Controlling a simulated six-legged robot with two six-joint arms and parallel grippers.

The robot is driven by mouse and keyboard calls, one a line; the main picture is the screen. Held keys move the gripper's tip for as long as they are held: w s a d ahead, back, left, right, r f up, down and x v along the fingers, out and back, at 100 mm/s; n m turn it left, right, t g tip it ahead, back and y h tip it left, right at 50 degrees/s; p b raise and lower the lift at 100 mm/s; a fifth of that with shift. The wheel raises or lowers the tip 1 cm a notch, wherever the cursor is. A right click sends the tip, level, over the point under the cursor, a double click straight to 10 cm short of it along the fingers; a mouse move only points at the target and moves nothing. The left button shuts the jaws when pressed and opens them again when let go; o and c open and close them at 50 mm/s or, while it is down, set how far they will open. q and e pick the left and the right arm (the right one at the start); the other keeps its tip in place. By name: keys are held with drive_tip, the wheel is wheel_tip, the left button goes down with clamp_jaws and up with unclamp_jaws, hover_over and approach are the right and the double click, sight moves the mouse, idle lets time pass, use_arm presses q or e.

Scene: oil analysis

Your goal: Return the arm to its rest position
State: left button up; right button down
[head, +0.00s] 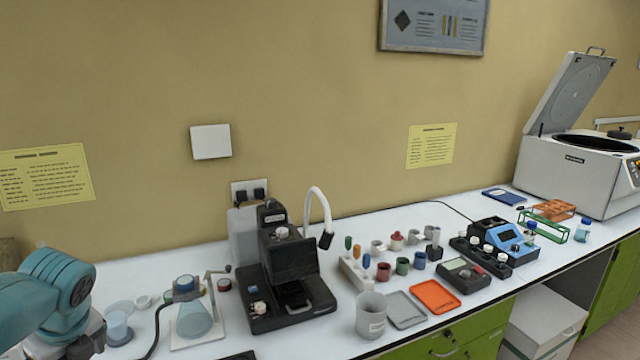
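My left arm's teal joint (62,290) comes in at the lower left corner, above the left end of the bench. A grey part of the same arm (88,342) shows below it at the picture's bottom edge. The fingers of my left gripper are not in the picture, so what they hold is hidden. My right arm and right gripper do not show at all.
The white bench (345,235) is crowded. A beaker (371,316), orange tray (435,296), blue-faced device (497,236) and open-lidded centrifuge (565,175) stand further right.

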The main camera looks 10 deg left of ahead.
use_arm(q)
drive_tip(key=w+d+f+n+h+b, duration=0.1)
drive_tip(key=d+f+n+h+b, duration=0.1)
drive_tip(key=d+f, duration=0.65)
drive_tip(key=w+d+f+n+h+b, duration=0.1)
drive_tip(key=d+f+n+h, duration=0.3)
drive_tip(key=f, duration=0.7)
drive_tip(key=w+d+f+n+b, duration=0.1)
drive_tip(key=d+f+b, duration=0.1)
drive_tip(key=d+f, duration=0.65)
drive_tip(key=s+d+f+n+h+b, duration=0.1)
drive_tip(key=s+d+f+n+b, duration=0.1)
drive_tip(key=s+d+f+n, duration=0.4)
drive_tip(key=s+d+f+n+h+b, duration=0.1)
drive_tip(key=s+d+f+n+b, duration=0.1)
drive_tip(key=s+d+f+n, duration=0.5)
wheel_tip(320, 180, down, 7)
drive_tip(key=s+n, duration=0.2)
drive_tip(key=n, duration=0.1)
drive_tip(key=shift+s+g, duration=0.25)
drive_tip(key=shift+g, duration=0.05)
